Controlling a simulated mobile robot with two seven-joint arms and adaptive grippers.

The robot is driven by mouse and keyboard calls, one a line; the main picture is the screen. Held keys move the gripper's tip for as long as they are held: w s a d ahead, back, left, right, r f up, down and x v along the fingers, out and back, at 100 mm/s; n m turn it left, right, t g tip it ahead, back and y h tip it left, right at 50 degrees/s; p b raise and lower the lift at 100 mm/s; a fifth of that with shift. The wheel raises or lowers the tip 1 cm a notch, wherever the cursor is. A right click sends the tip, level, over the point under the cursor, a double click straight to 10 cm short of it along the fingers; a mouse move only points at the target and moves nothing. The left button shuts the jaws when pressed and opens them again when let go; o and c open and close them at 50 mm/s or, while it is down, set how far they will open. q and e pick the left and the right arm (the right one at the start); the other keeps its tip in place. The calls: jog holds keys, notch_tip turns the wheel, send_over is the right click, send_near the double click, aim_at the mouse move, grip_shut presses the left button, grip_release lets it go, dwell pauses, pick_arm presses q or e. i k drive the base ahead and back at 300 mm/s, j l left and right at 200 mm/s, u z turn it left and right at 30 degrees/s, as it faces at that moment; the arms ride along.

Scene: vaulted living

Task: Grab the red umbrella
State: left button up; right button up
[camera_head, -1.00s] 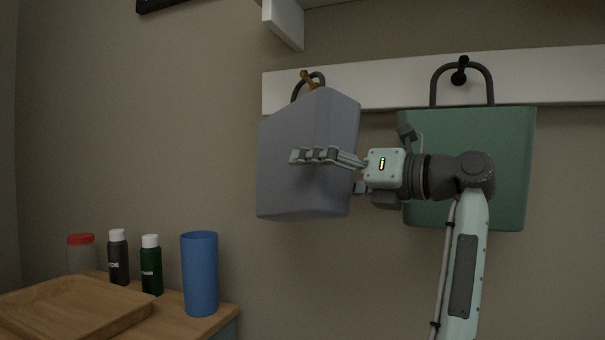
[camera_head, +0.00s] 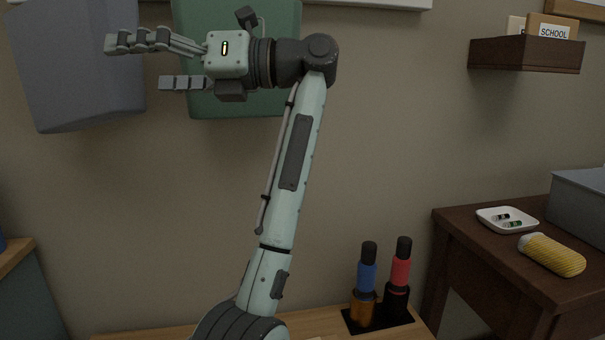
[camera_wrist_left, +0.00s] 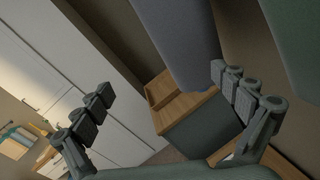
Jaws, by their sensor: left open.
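The red umbrella (camera_head: 400,271) looks like a folded one with a black top and a red band. It stands upright in a dark holder (camera_head: 378,325) on a wooden surface, low and right of centre in the head view. A similar blue and orange one (camera_head: 366,278) stands just left of it. My left gripper (camera_head: 142,62) is open and empty, high at the left, in front of the hanging bags and well away from the umbrella. Its open fingers also show in the left wrist view (camera_wrist_left: 163,85), where no umbrella is seen. My right gripper is not in view.
A grey bag (camera_head: 75,75) and a green bag (camera_head: 245,100) hang on the wall. A dark table (camera_head: 465,225) at right holds a white dish (camera_head: 488,222), a yellow item (camera_head: 552,255) and a grey box (camera_head: 580,205). A dark shelf (camera_head: 525,58) hangs above.

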aim_at(402, 262)
jog(key=k+l, duration=0.15)
jog(key=l, duration=0.25)
jog(key=k+l, duration=0.15)
jog(key=l, duration=0.2)
jog(key=k+l, duration=0.15)
jog(key=l, duration=0.25)
